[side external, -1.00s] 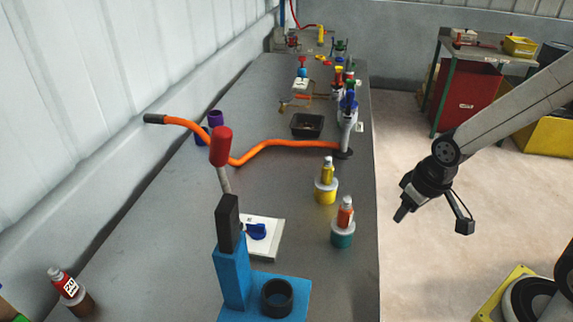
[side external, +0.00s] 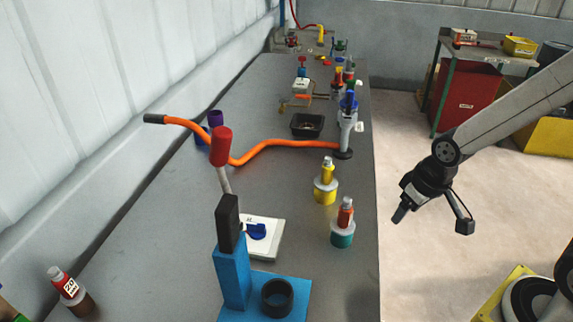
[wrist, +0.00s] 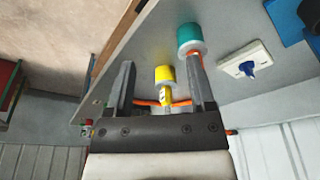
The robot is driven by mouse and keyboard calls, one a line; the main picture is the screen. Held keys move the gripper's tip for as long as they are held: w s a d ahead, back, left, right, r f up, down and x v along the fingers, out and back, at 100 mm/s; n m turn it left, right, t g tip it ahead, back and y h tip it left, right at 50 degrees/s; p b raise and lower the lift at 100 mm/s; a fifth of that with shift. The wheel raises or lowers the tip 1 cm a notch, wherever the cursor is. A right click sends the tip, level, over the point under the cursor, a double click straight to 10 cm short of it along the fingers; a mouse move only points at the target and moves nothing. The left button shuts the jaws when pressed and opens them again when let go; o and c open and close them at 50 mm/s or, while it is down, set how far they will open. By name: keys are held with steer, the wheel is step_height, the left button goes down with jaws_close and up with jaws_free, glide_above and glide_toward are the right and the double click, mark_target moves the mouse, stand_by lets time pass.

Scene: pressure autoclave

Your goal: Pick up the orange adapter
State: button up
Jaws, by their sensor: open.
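The orange adapter (side external: 345,215) stands upright on the bench near its right edge. It has an orange upper part with a pale tip, above a pale ring and a teal base. In the wrist view its teal base (wrist: 190,36) shows at the end of my right finger, which hides most of the orange part. My gripper (side external: 398,215) is off the bench edge, to the right of the adapter and apart from it. In the wrist view my gripper (wrist: 159,66) has its fingers spread with nothing between them held.
A yellow adapter (side external: 325,184) stands just behind the orange one. A white plate with a blue knob (side external: 257,231) and a blue stand (side external: 232,275) with a red-topped lever (side external: 221,147) are to the left. An orange hose (side external: 270,145) crosses behind.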

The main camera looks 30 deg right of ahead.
steer(key=w+d+f+n+t, duration=0.1)
steer(key=w+d+n+t, duration=0.15)
steer(key=w, duration=0.25)
steer(key=n+t+y, duration=0.4)
steer(key=n+y, duration=0.3)
steer(key=y, duration=0.3)
glide_above(336, 224)
steer(key=s+d, duration=0.3)
steer(key=shift+s+d+f, duration=0.1)
steer(key=shift+d+f, duration=0.1)
steer(key=shift+f, duration=1)
steer(key=shift+x, duration=2.6)
